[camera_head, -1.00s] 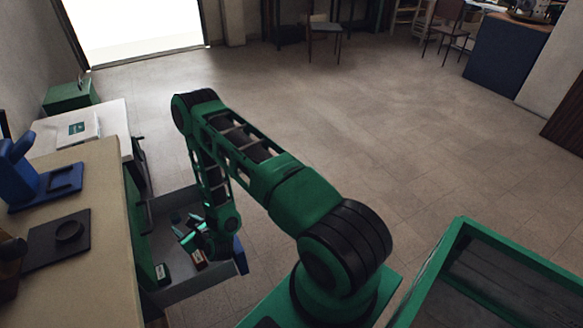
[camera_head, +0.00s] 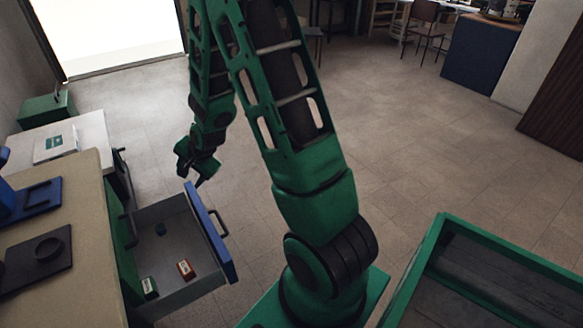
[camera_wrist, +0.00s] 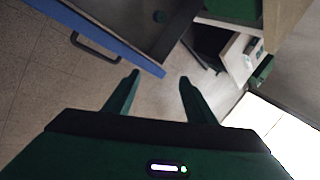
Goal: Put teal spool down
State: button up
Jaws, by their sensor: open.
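In the head view my gripper (camera_head: 200,181) is raised near the far corner of the drawer's blue front (camera_head: 213,237), apart from the spool.
A red box (camera_head: 186,268) and a green box (camera_head: 150,287) are in the drawer. A black handle (camera_head: 222,222) sticks out from its front. The worktop (camera_head: 95,180) is at left, and a green-rimmed crate (camera_head: 405,282) is at right.

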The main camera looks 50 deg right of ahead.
jog(key=s+d+r+n+g+h, duration=0.1)
jog(key=s+d+r+n+g, duration=0.2)
jog(key=s+r, duration=0.45)
jog(key=s+d+r+n+g+h, duration=0.15)
jog(key=s+d+r, duration=0.35)
jog(key=s, duration=0.6)
jog(key=s+r+n+g+y, duration=0.1)
jog(key=s+r+n, duration=0.1)
jog(key=s, duration=0.7)
jog(key=s+a+r+n+g+y, duration=0.1)
jog(key=s+r, duration=0.3)
jog(key=s, duration=0.5)
jog(key=shift+s+a+r+n, duration=0.2)
jog(key=shift+a+n, duration=0.1)
jog(key=shift+n, duration=0.45)
